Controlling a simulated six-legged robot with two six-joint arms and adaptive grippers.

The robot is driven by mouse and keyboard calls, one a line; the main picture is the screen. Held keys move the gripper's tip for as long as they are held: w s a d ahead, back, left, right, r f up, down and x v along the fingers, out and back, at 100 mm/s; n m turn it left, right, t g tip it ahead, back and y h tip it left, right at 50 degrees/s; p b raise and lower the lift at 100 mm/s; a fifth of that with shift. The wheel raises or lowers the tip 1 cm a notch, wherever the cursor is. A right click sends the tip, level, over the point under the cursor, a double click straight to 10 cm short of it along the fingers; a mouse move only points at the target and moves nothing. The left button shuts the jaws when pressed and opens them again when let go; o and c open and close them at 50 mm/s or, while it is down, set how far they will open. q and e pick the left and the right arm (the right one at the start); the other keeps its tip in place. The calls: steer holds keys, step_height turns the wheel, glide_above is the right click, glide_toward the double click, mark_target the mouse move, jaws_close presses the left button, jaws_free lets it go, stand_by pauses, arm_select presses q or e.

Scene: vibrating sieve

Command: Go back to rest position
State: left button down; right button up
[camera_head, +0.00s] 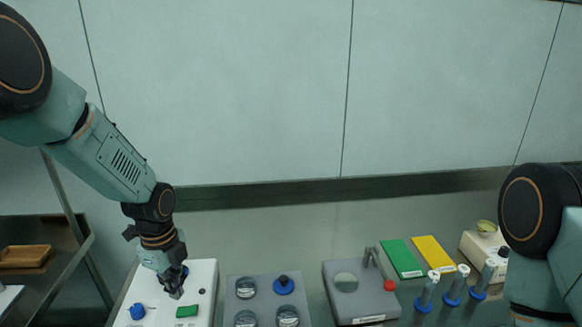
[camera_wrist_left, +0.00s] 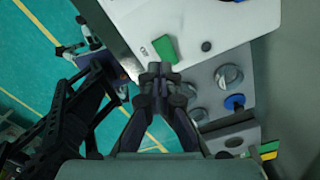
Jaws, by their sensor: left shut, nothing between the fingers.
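My left arm comes in from the upper left of the head view. Its gripper (camera_head: 176,292) points down over the white panel (camera_head: 205,275), close to a green switch (camera_head: 187,311). In the left wrist view the gripper's fingertips (camera_wrist_left: 159,68) are together and empty, with the green switch (camera_wrist_left: 165,49) just beyond them. I cannot tell whether the fingers touch the panel. Part of my right arm shows at the right edge of the head view. My right gripper is out of view.
Right of the panel stand a grey plate (camera_head: 264,305) with round metal dishes, a grey device (camera_head: 362,300) with a red knob, green (camera_head: 402,258) and yellow (camera_head: 434,253) pads, and several blue-based tools. A shelf with a wooden tray (camera_head: 25,256) is at left. The air above the bench is clear.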

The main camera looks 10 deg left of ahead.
arm_select(q)
steer(key=s+d+f+n, duration=0.1)
steer(key=s+f, duration=0.1)
steer(key=s+d+f+n, duration=0.1)
steer(key=s+f+n, duration=0.1)
steer(key=s+f, duration=0.1)
steer(key=s+d+f+n, duration=0.2)
steer(key=f, duration=0.1)
steer(key=shift+s+d+f+h, duration=0.1)
steer(key=shift+s+f+h, duration=0.1)
steer(key=shift+s+h, duration=0.15)
steer(key=s+d+f+n, duration=0.2)
steer(key=s+f+n, duration=0.2)
steer(key=s+n, duration=0.6)
steer(key=s+d+f+n, duration=0.1)
steer(key=s+f+n, duration=0.35)
steer(key=s, duration=0.95)
step_height(320, 180, down, 17)
steer(key=n+b, duration=0.1)
steer(key=b, duration=1.8)
steer(key=shift+w+d, duration=0.15)
steer(key=shift+w, duration=0.1)
steer(key=shift+d+r+n, duration=0.1)
steer(key=shift+n, duration=0.15)
